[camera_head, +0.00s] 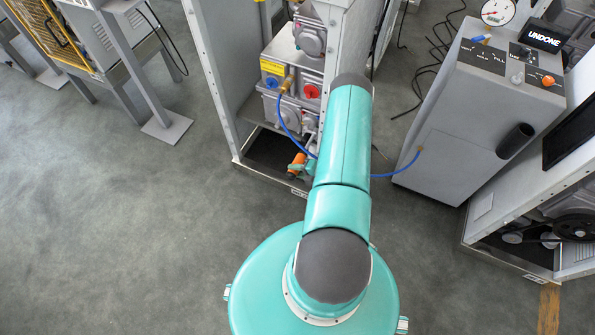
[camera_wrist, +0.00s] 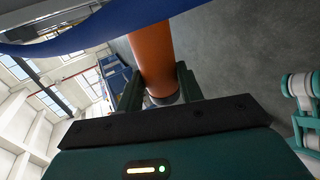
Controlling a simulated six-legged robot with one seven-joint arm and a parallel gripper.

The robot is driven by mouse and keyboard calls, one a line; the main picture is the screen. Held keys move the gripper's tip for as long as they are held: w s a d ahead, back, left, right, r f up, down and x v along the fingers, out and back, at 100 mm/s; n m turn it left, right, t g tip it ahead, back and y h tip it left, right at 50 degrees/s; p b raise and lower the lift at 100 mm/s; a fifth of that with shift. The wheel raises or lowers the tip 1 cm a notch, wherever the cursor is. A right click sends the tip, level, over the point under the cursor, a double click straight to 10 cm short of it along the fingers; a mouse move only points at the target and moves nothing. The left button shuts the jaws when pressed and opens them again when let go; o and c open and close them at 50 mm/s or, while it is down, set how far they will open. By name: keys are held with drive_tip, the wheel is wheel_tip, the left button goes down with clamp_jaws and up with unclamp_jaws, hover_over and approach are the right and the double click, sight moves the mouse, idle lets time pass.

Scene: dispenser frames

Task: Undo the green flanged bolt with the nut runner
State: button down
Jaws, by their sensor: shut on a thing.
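The nut runner shows in the wrist view as an orange cylinder (camera_wrist: 152,50) between the two dark green fingers of my gripper (camera_wrist: 160,88). The fingers are shut on it. In the head view a small orange part of the nut runner (camera_head: 297,165) shows left of my arm, low at the open front of a grey machine frame (camera_head: 236,158). My arm hides most of the gripper there. I cannot make out the green flanged bolt in either view.
A blue hose (camera_head: 394,172) runs behind my arm to a grey console (camera_head: 448,130); blue hose also crosses the wrist view (camera_wrist: 90,38). The frame holds grey housings with a red knob (camera_head: 312,91) and a blue knob (camera_head: 271,83). Open floor (camera_head: 110,220) lies left.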

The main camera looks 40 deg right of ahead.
drive_tip(key=shift+w+d, duration=0.25)
drive_tip(key=shift+d, duration=0.45)
idle(0.7)
drive_tip(key=shift+a, duration=0.2)
idle(0.8)
drive_tip(key=s+a, duration=0.2)
drive_tip(key=a, duration=0.5)
drive_tip(key=shift+s, duration=0.3)
idle(0.4)
